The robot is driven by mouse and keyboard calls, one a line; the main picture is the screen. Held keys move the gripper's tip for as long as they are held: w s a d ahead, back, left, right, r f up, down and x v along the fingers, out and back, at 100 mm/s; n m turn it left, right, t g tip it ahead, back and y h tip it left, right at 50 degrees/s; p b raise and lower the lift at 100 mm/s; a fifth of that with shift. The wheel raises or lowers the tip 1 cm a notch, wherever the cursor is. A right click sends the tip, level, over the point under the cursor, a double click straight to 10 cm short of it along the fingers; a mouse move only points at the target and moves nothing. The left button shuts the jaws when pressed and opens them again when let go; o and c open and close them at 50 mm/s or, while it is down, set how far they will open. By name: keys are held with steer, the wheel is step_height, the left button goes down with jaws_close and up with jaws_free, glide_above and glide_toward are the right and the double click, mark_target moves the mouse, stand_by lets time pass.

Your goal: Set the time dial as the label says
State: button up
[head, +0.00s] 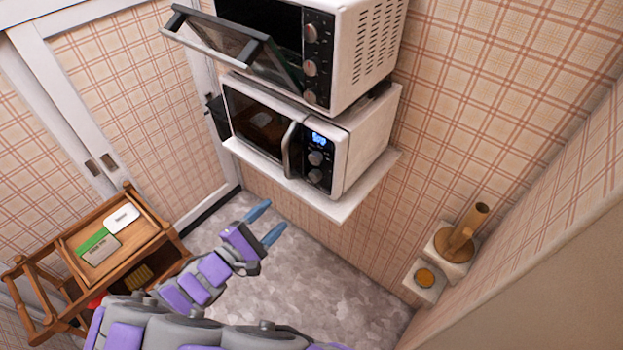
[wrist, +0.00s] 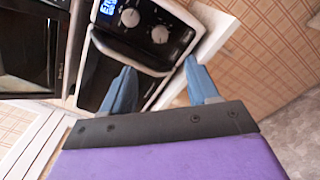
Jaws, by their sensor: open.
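A white microwave (head: 365,135) sits on a wall shelf, its door shut. Its black panel has a lit blue display (head: 320,138) and two round dials, an upper one (head: 316,158) and a lower one (head: 315,176). In the wrist view these dials (wrist: 130,17) (wrist: 160,34) lie beyond my fingertips. A toaster oven (head: 365,40) with several knobs stands above, its door hanging open. I cannot tell which dial is for time, and no label is readable. My gripper (head: 266,222) (wrist: 157,70) is open and empty, lower than the microwave and apart from it.
A wooden cart (head: 150,247) at the left bears a white item (head: 121,218) and a green-and-grey card (head: 99,246). The open oven door (head: 222,37) juts out above. The white shelf edge (head: 345,205) projects below the microwave. The grey floor (head: 330,270) beneath is clear.

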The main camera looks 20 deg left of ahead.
mark_target(313, 178)
steer(key=b+x, duration=0.1)
steer(key=x, duration=1.4)
steer(key=shift+w+b, duration=0.2)
steer(key=shift+b, duration=0.1)
steer(key=c, duration=1)
steer(key=shift+c, duration=0.2)
steer(key=shift+r+n+p, duration=0.1)
steer(key=shift+n+p, duration=0.3)
steer(key=shift+p, duration=0.2)
